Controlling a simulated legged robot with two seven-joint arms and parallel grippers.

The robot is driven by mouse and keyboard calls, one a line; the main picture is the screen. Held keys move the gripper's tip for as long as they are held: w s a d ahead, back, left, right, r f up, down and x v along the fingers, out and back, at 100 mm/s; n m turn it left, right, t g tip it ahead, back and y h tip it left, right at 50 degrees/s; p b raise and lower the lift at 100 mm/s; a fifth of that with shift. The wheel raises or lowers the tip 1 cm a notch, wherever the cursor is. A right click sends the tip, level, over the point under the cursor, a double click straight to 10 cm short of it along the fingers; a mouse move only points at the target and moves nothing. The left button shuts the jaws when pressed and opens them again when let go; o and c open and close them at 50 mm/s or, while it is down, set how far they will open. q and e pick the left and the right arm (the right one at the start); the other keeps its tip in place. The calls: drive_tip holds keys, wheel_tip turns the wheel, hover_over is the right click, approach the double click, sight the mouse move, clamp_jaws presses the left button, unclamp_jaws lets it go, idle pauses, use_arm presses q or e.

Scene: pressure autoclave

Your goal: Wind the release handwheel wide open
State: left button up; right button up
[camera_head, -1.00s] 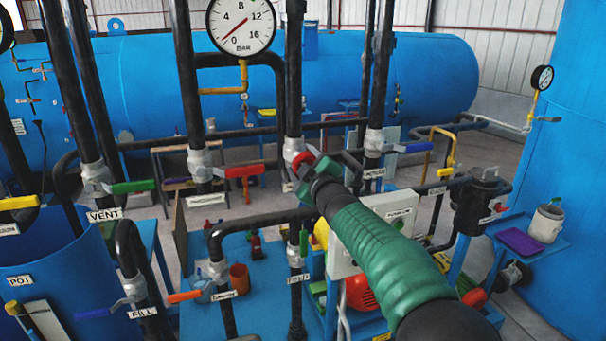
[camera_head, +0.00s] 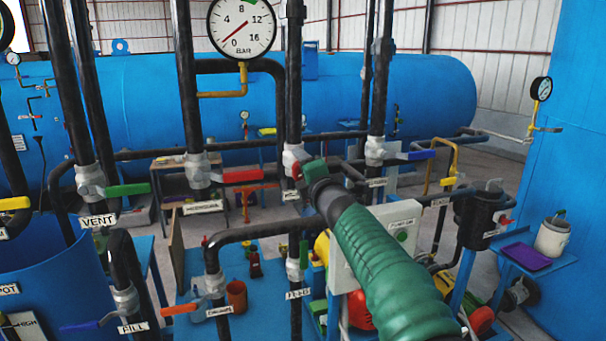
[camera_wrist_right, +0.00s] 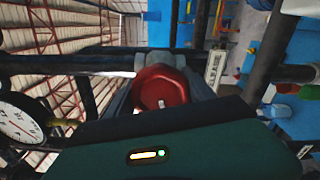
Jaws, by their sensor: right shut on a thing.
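The red release handwheel (camera_wrist_right: 162,88) fills the middle of the right wrist view, on a grey valve body (camera_wrist_right: 155,58) in a dark pipe. My right gripper (camera_wrist_right: 163,100) is shut on it, with dark fingers on both sides of the rim. In the head view, my right gripper (camera_head: 308,176) comes in from the lower right and reaches the grey valve (camera_head: 293,157) on the central vertical pipe. It hides most of the wheel there. My left gripper is not in view.
A round pressure gauge (camera_head: 241,27) hangs above, its needle pointing to the lower left. Red-lever (camera_head: 242,176) and green-lever (camera_head: 128,189) valves stand to the left, and a blue-lever valve (camera_head: 408,155) to the right. Dark pipes crowd the wheel.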

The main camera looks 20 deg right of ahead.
drive_tip(key=n, duration=0.2)
drive_tip(key=f+n+b, duration=0.1)
drive_tip(key=shift+a+f+n, duration=0.1)
drive_tip(key=shift+f+n, duration=0.05)
drive_tip(key=shift+n, duration=0.25)
drive_tip(key=n+b, duration=0.1)
drive_tip(key=n, duration=0.2)
drive_tip(key=shift+n, duration=0.3)
drive_tip(key=shift+n+b, duration=1)
drive_tip(key=shift+n, duration=2.7)
drive_tip(key=shift+r, duration=0.2)
drive_tip(key=o, duration=1)
drive_tip(key=shift+c, duration=0.2)
drive_tip(key=o, duration=0.4)
drive_tip(key=shift+w+r, duration=0.1)
